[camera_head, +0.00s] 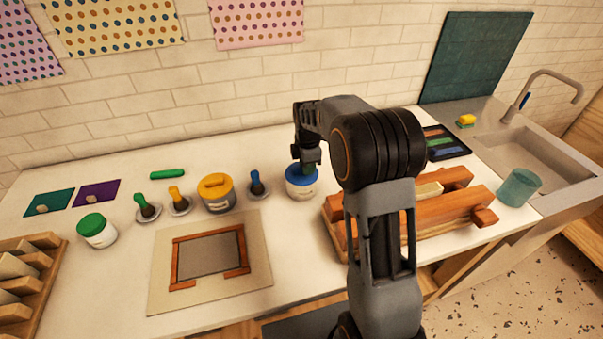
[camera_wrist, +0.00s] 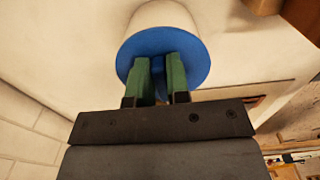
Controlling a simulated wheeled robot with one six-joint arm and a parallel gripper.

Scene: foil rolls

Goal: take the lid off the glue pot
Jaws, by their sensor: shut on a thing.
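A white pot with a blue lid (camera_head: 301,174) stands upright at the back of the worktop. I take it as the glue pot, though its label (camera_head: 301,191) is too small to read. My gripper (camera_head: 309,162) is above it, pointing down. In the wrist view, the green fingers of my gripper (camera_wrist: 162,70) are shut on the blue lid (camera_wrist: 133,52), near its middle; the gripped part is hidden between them. The white body (camera_wrist: 165,16) shows right against the lid, with no visible gap.
Left of the pot are a blue-handled tool (camera_head: 256,184), a yellow-lidded jar (camera_head: 215,193) and a green-lidded jar (camera_head: 97,231). A wooden press (camera_head: 430,215) stands close on the right. A framed sheet (camera_head: 210,255) lies in front. A teal cup (camera_head: 519,188) stands near the sink (camera_head: 550,155).

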